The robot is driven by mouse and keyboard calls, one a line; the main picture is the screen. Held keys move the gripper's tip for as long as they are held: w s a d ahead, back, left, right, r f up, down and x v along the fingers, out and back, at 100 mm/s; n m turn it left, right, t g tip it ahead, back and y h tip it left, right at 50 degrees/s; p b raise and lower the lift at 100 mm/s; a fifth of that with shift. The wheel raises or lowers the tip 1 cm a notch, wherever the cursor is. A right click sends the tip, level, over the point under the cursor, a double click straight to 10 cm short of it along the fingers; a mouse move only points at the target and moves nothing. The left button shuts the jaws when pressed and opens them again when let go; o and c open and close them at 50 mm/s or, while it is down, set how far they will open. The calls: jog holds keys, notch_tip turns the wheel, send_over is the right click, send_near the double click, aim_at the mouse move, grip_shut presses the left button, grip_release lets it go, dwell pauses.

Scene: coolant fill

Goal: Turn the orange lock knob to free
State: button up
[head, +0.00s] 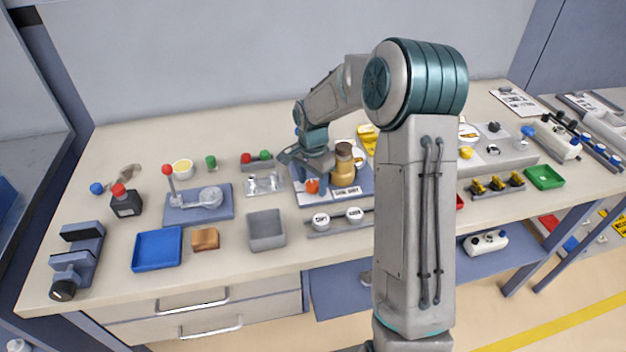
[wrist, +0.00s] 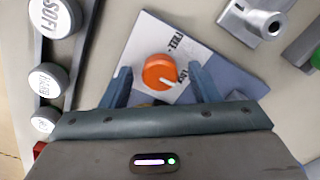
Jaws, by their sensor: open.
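The orange lock knob (wrist: 158,70) sits on a blue plate with a pale label strip; it also shows in the head view (head: 312,186). The label beside it reads FREE toward the top and another word, partly covered, at the right. The knob's white pointer mark faces the lower right, toward that second word. My gripper (wrist: 161,80) is open, with one blue finger to the left of the knob and one to the right, gaps visible on both sides. In the head view my gripper (head: 308,166) is just above the knob. I cannot tell the height of the fingertips over the plate.
A brown and brass-coloured fitting (head: 344,165) stands on the same plate, close right of my gripper. A grey bin (head: 266,229) and a metal block (head: 263,184) are to the left. The table front left of the blue tray (head: 157,250) is partly clear.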

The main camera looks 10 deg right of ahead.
jog(key=shift+c, duration=0.4)
jog(key=c, duration=0.9)
jog(key=n+b, duration=0.1)
jog(key=n, duration=1.2)
jog(key=shift+r+n, duration=0.1)
jog(key=shift+n, duration=0.2)
jog(key=shift+w+n, duration=0.1)
jog(key=shift+n, duration=2)
